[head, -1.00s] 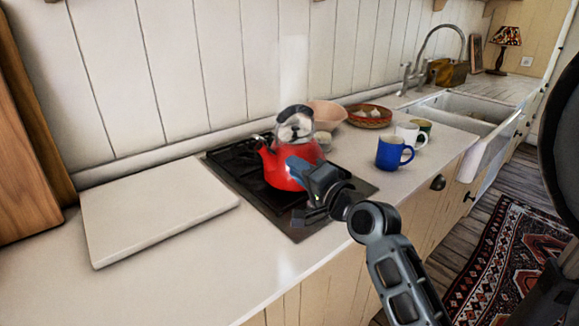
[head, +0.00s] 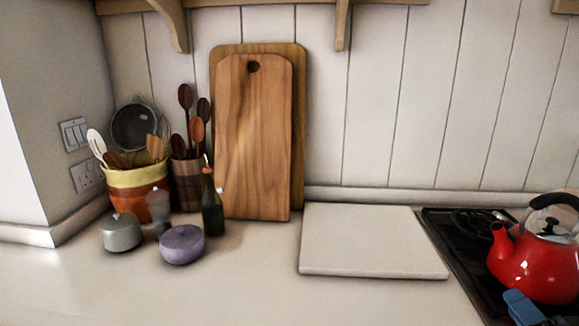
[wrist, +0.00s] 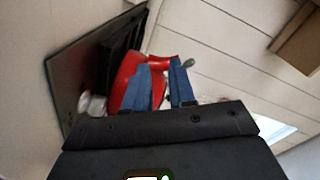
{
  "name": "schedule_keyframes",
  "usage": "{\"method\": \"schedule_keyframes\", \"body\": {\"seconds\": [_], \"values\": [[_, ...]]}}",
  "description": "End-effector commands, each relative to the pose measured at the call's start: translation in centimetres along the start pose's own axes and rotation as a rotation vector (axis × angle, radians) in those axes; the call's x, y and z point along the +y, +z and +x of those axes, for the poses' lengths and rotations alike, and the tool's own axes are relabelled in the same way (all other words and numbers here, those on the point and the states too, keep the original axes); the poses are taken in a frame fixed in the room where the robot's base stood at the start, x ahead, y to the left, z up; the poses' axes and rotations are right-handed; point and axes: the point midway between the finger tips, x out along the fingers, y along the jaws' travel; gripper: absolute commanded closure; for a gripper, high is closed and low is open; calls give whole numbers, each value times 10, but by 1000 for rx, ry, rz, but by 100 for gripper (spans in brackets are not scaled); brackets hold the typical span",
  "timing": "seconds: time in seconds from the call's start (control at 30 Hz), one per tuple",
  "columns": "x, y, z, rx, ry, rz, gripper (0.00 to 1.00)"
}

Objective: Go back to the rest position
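My gripper (wrist: 159,64) shows in the wrist view with its two blue fingers apart and nothing visibly held between them. The red kettle (wrist: 130,84) lies beyond the fingers in that view; whether they touch it I cannot tell. In the head view, the red kettle (head: 535,265) with its black handle stands on the black hob at the right edge. A blue part of my gripper (head: 522,308) shows low in front of the kettle. The rest of my arm is out of the head view.
A pale slab (head: 370,240) lies left of the hob (head: 455,245). Wooden boards (head: 253,140) lean on the wall. A utensil pot (head: 138,188), a dark bottle (head: 212,205), a grey pot (head: 122,232) and a purple pot (head: 182,244) stand left. The front counter is clear.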

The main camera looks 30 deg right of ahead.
Motion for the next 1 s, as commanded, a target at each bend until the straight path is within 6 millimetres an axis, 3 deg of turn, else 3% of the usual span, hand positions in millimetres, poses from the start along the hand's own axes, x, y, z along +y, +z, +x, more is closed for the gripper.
{"method": "schedule_keyframes", "body": {"seconds": [0.03, 0.1, 0.4, 0.7, 0.83, 1.0], "values": [[3, 24, -16, -43, 8, -66, 76], [4, 49, -36, -86, 5, -166, 76], [-1, 124, -139, -272, -92, -592, 76], [-18, 151, -242, -428, -301, -963, 76], [-24, 152, -268, -459, -373, -1052, 76], [-27, 152, -281, -472, -411, -1097, 76]]}}
